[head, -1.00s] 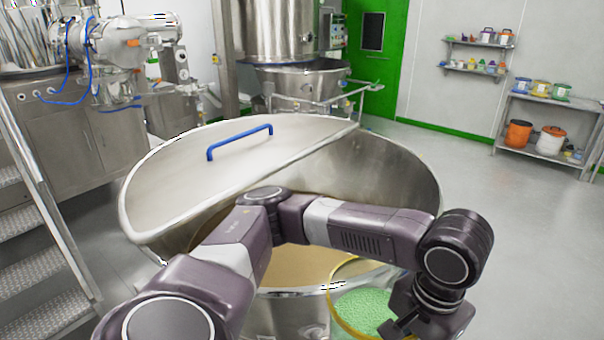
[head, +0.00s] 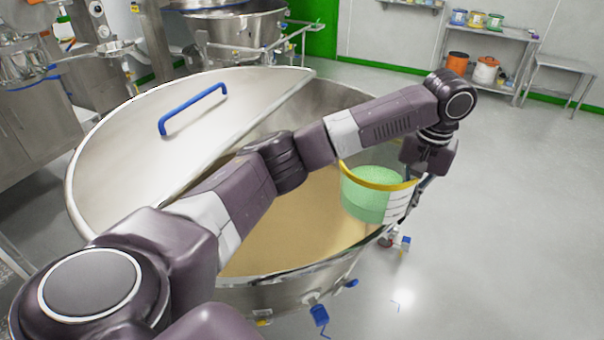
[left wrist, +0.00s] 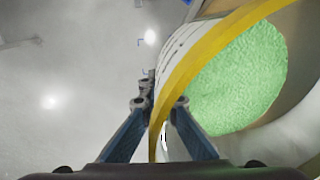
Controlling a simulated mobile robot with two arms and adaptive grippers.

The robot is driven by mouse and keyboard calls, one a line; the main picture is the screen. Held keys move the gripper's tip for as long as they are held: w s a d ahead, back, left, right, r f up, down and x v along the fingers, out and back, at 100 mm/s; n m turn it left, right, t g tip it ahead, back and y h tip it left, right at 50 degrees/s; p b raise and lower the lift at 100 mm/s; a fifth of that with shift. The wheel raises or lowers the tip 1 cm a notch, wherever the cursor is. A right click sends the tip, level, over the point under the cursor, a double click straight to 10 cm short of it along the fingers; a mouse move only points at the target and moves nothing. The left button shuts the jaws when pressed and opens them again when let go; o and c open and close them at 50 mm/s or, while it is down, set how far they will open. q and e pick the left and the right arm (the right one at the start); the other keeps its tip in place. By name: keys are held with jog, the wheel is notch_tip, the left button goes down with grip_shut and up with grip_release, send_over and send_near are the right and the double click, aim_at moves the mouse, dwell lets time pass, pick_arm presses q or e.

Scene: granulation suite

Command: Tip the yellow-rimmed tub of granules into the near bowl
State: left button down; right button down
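The yellow-rimmed tub (head: 398,204) holds green granules (head: 372,182) and hangs over the right part of the near bowl. It looks upright or only slightly tilted. My left gripper (head: 418,186) grips its right side; in the left wrist view the blue fingers (left wrist: 160,118) close on the yellow rim (left wrist: 196,62), one on each side of the wall. The near bowl (head: 290,285) is a large steel vessel with tan powder (head: 305,225) inside. My left arm crosses above it and hides part of the opening. My right gripper is not in view.
A steel half lid (head: 150,135) with a blue handle (head: 193,108) covers the bowl's far left side. Another steel vessel (head: 235,25) stands behind. A shelf bench (head: 490,32) with small tubs and buckets is at the back right. The floor at right is clear.

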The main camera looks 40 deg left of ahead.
aim_at(398, 180)
pick_arm(q)
jog(key=shift+n, duration=0.6)
jog(key=w+a, duration=0.1)
jog(key=w, duration=0.1)
jog(key=w+a, duration=0.1)
jog(key=w, duration=0.1)
jog(key=w+a+p, duration=0.1)
jog(key=w, duration=0.1)
jog(key=shift+w+a+f, duration=0.2)
jog(key=shift+a+f, duration=0.15)
jog(key=shift+f, duration=0.05)
jog(key=shift+n, duration=0.3)
jog(key=w+a+f, duration=0.1)
jog(key=w+a+f+p, duration=0.1)
jog(key=shift+w+a+f, duration=0.15)
jog(key=shift+w+a, duration=0.1)
jog(key=shift+a, duration=0.15)
jog(key=s+a+f+p, duration=0.1)
jog(key=a+f, duration=0.3)
jog(key=f, duration=0.5)
jog(key=shift+s+a+f+p, duration=0.35)
jog(key=shift+s+a+p, duration=0.05)
jog(key=shift+s, duration=0.05)
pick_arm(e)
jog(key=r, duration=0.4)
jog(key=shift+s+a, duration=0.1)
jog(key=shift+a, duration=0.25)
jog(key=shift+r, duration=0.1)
